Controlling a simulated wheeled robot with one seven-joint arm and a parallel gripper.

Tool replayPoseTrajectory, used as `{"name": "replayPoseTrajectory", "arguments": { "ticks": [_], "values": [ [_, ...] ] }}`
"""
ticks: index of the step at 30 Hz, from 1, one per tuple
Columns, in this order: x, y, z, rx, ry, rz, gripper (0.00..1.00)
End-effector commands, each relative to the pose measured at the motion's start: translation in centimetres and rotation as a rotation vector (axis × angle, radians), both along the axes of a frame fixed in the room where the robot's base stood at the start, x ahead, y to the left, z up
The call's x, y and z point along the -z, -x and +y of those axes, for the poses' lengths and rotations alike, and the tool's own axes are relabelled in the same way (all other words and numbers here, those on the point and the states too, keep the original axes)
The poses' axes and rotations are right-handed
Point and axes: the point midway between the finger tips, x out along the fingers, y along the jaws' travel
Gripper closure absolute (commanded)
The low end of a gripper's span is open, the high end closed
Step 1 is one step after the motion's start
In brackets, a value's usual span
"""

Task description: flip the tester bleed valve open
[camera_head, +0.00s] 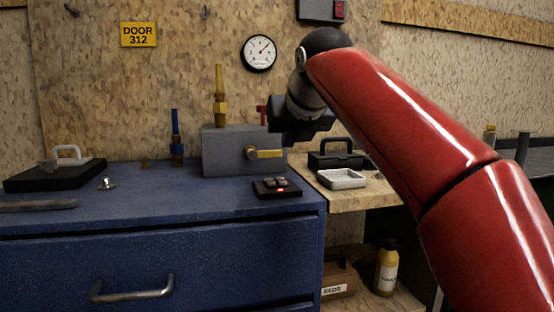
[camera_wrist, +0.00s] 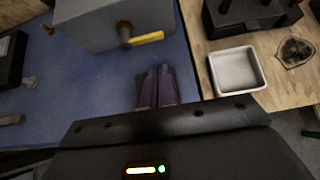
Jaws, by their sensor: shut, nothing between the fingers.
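The tester is a grey box (camera_head: 225,150) on the blue bench, and it also shows at the top of the wrist view (camera_wrist: 100,22). A yellow lever (camera_head: 266,153) on a brass stem sticks out of its front and points right, roughly level. In the wrist view the lever (camera_wrist: 147,38) lies just beyond my fingertips, apart from them. My gripper (camera_wrist: 155,72) is shut and empty, its two dark fingers side by side. In the head view my dark gripper body is above and right of the box, and the fingertips are hard to make out.
A small black device with a red light (camera_head: 277,188) sits before the box. A white tray (camera_head: 341,178) and a black toolbox (camera_head: 336,159) stand on the wooden bench at right. The blue bench front (camera_head: 170,205) is mostly clear.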

Motion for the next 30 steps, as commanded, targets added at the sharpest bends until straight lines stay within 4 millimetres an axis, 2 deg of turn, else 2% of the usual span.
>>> {"name": "replayPoseTrajectory", "arguments": {
  "ticks": [10,14,27,30],
  "values": [
    [0.0,-0.1,0.0,-0.005,0.004,-0.002,1.0],
    [0.5,-0.7,0.2,-0.006,0.004,0.0,1.0],
    [5.2,-6.1,1.9,-0.007,0.003,0.001,1.0],
    [5.7,-6.9,2.1,-0.006,0.002,-0.002,1.0]
  ]
}}
